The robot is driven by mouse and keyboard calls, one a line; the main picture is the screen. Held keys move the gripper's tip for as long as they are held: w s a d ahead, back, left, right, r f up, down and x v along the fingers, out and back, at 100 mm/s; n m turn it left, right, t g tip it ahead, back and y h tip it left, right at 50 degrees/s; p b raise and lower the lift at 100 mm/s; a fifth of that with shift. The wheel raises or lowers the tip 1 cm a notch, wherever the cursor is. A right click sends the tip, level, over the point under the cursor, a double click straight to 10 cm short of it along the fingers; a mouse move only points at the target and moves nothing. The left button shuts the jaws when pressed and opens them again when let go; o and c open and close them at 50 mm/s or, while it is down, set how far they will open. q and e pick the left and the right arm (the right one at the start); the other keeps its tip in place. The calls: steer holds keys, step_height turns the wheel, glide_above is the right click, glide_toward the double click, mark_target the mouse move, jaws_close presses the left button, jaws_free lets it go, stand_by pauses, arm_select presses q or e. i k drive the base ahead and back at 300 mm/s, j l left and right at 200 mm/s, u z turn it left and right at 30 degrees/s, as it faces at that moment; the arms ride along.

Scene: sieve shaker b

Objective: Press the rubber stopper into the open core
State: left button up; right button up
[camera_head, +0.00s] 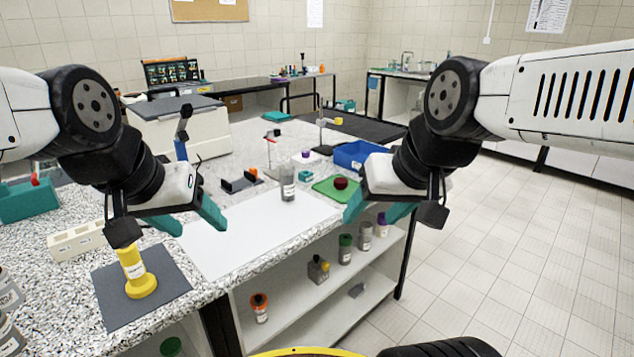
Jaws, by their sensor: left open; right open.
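A dark red, rounded piece that looks like the rubber stopper (341,183) sits on a green mat (327,190) at the right part of the bench. A yellow upright cylinder with a wide round foot and a pale label, possibly the open core (141,284), stands on a dark grey mat (172,294) at the front left. Its top is hidden behind a black part of my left arm. My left gripper (190,219) is open and empty, above and right of the yellow cylinder. My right gripper (374,212) is open and empty, just right of and in front of the green mat.
A grey labelled bottle (288,186) stands at the back of a white sheet (262,235), which is otherwise clear. A blue tray (357,154) is behind the green mat. A white block with holes (77,242) lies at left. Bottles stand on the shelf (290,303) below.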

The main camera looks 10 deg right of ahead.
mark_target(287, 183)
steer(key=i+l+u, duration=0.3)
steer(key=i+l, duration=0.15)
steer(key=l, duration=0.15)
steer(key=i+l+u, duration=0.15)
steer(key=l, duration=0.2)
steer(key=i+l+u, duration=0.15)
steer(key=i+l, duration=0.1)
steer(key=l, duration=0.1)
